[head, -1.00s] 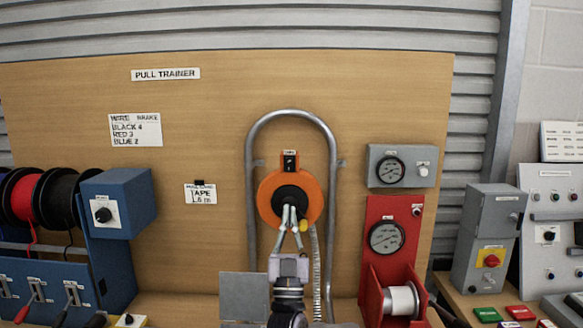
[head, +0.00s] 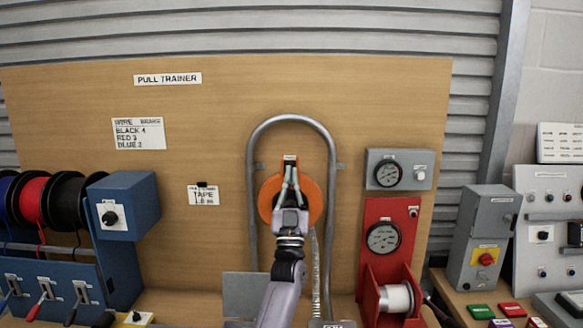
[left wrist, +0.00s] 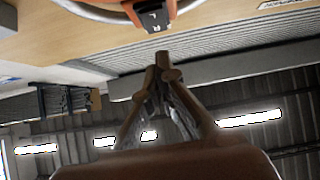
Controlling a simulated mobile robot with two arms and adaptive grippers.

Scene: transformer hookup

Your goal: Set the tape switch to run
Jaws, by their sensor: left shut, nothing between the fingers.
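The orange tape reel (head: 267,200) is mounted on the wooden board inside a bent grey tube frame. My left gripper (head: 289,167) is in front of its top, fingers pointing up, shut and empty. The fingertips cover the small black tape switch in the head view, and only its labelled orange tab (head: 290,157) shows above them. In the left wrist view the black switch (left wrist: 155,17) on its orange housing is at the top, just beyond the closed fingertips (left wrist: 161,60). I cannot tell whether they touch it. My right gripper is not in view.
The grey tube frame (head: 252,190) surrounds the reel closely. A red gauge panel (head: 374,240) with a white spool and a grey gauge box (head: 421,158) stand to the right. A blue unit (head: 128,200) with wire spools is at the left.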

